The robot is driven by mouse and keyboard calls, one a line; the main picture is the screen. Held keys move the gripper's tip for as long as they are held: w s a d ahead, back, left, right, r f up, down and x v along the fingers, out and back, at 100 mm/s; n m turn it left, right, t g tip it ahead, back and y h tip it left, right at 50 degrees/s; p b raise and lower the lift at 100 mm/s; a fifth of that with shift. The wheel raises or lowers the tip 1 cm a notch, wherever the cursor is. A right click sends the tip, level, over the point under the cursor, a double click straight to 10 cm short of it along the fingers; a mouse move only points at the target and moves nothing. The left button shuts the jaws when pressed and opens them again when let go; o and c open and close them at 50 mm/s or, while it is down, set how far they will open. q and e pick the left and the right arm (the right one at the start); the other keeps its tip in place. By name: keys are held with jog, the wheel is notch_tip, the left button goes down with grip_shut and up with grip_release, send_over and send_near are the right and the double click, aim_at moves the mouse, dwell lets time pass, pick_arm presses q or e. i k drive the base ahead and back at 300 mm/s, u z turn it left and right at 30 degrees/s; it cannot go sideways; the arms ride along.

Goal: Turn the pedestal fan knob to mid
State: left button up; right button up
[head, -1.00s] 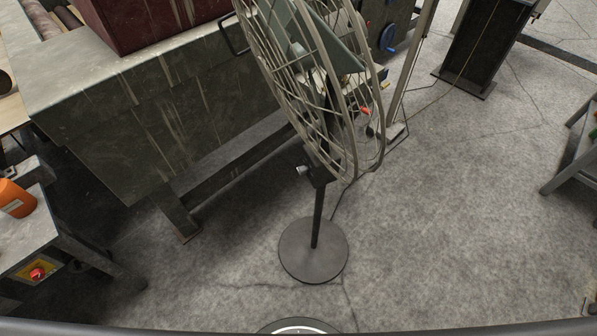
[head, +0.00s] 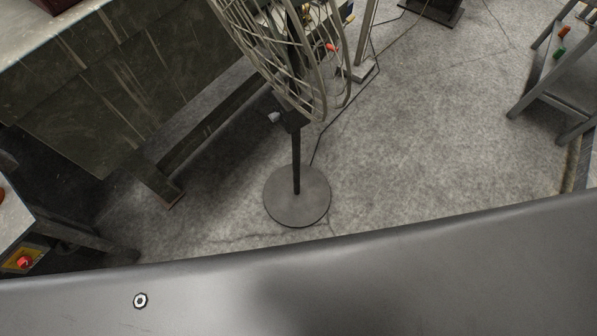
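The pedestal fan (head: 297,165) stands upright on a round grey base (head: 297,212) in the middle of the head view. Its wire cage (head: 290,50) is cut off by the top edge. A small light knob (head: 273,117) sticks out to the left of the dark box at the top of the pole. The knob is too small for its setting to be read. Neither of my grippers is in view.
A large dark metal machine (head: 100,95) stands left of the fan. A bench with a red button (head: 25,262) is at the lower left. A grey metal frame (head: 560,90) stands at the right. A cable runs over the floor behind the fan. Floor right of the fan is clear.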

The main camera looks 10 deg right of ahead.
aim_at(274, 117)
jog(key=z, duration=1.7)
jog(key=k, duration=1.6)
jog(key=u, duration=1.95)
jog(key=i, duration=0.5)
jog(key=u, duration=0.1)
